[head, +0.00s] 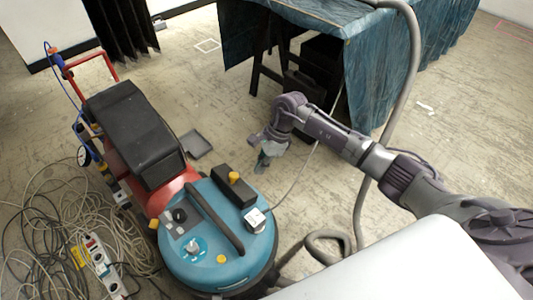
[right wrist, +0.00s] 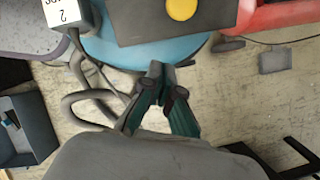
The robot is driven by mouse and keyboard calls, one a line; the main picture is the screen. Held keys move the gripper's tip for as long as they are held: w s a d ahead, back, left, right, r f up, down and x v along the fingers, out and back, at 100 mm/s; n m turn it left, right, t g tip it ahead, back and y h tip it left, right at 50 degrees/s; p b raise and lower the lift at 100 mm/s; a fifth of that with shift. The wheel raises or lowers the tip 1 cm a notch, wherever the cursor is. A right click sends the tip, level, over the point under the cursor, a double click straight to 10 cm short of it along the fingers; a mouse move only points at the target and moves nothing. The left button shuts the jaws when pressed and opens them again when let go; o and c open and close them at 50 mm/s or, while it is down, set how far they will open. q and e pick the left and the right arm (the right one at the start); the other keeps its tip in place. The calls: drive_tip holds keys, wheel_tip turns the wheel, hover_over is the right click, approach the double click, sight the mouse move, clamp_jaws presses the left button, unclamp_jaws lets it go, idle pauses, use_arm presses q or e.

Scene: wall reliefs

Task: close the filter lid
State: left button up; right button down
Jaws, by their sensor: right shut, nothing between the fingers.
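The blue round machine (head: 205,262) stands on the floor, with a black handle bar across its top. A dark rectangular lid-like part with a yellow knob (head: 229,187) sits on its far side; I take this for the filter lid. In the right wrist view the dark part (right wrist: 135,22) shows at the top, close beyond the fingers. I cannot tell whether it is fully seated. My right gripper (head: 263,163) is shut and empty, just beyond the machine's far edge and apart from the dark part. The fingertips nearly meet in the right wrist view (right wrist: 166,82). My left gripper is out of view.
A red machine with a black top (head: 131,134) adjoins on the left. Tangled cables and a power strip (head: 103,264) lie at lower left. A grey hose (head: 401,100) rises on the right. A table with a blue cloth (head: 367,45) stands behind. A grey tray (head: 196,143) lies on the floor.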

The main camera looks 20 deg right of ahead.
sight(235, 185)
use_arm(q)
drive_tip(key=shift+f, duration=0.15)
use_arm(e)
drive_tip(key=shift+w+a, duration=0.15)
drive_tip(key=shift+a, duration=0.95)
drive_tip(key=shift+w+a, duration=0.15)
drive_tip(key=shift+a, duration=0.9)
drive_tip(key=shift+a+p, duration=0.1)
drive_tip(key=shift+p, duration=0.2)
drive_tip(key=shift+s+a+r+h+p, duration=0.2)
drive_tip(key=shift+a+h+p, duration=0.15)
drive_tip(key=shift+a+h, duration=0.2)
drive_tip(key=shift+s+a+f+b, duration=0.15)
drive_tip(key=shift+a+b, duration=0.05)
drive_tip(key=shift+a, duration=0.2)
drive_tip(key=shift+s+a+f+b, duration=0.1)
drive_tip(key=shift+s+a+b, duration=0.05)
drive_tip(key=shift+a, duration=0.2)
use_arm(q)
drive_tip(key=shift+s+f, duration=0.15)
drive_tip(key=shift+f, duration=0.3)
use_arm(e)
drive_tip(key=shift+s+a, duration=0.15)
drive_tip(key=shift+a, duration=0.1)
drive_tip(key=shift+d, duration=0.1)
